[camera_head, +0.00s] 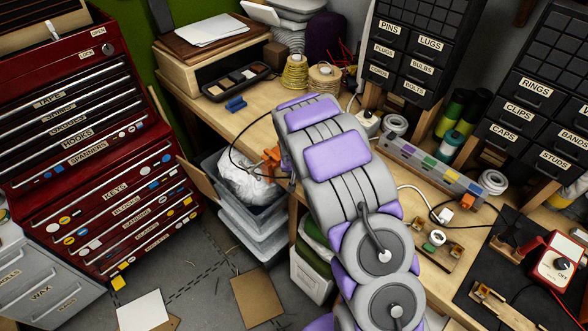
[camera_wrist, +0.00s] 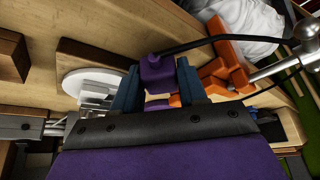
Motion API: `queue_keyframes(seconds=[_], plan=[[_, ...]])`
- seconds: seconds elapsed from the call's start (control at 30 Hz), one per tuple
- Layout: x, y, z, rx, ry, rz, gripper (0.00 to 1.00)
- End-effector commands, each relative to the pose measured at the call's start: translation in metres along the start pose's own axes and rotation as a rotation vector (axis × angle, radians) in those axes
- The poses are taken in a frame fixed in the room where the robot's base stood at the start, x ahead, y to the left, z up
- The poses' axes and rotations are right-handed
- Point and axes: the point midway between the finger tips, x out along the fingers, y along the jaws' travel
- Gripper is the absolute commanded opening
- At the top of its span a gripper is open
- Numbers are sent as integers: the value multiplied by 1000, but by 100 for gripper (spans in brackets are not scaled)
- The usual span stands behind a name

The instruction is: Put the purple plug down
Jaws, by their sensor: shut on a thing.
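The purple plug (camera_wrist: 157,74) shows in the wrist view, between the two blue fingers of my gripper (camera_wrist: 158,68). My gripper is shut on it, and a black cable (camera_wrist: 205,41) runs from its top to the right. I cannot tell whether the plug touches anything beneath it. An orange clamp (camera_wrist: 222,68) with a metal bar is close to the right finger. In the head view my grey and purple arm reaches over the workbench (camera_head: 258,118) and hides the gripper and plug.
A white disc-shaped thing (camera_wrist: 90,84) lies left of my gripper. In the head view, grey bins with a white bag (camera_head: 243,180) stand below the bench edge. A black tray (camera_head: 236,82), blue piece (camera_head: 236,104) and twine spools (camera_head: 324,77) lie on the bench.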

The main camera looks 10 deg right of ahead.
Motion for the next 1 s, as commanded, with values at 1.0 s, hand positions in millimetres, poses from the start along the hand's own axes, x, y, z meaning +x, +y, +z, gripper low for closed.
queue_keyframes(seconds=[1.0], plan=[[-1, -3, -1, 0, 2, 3, 52]])
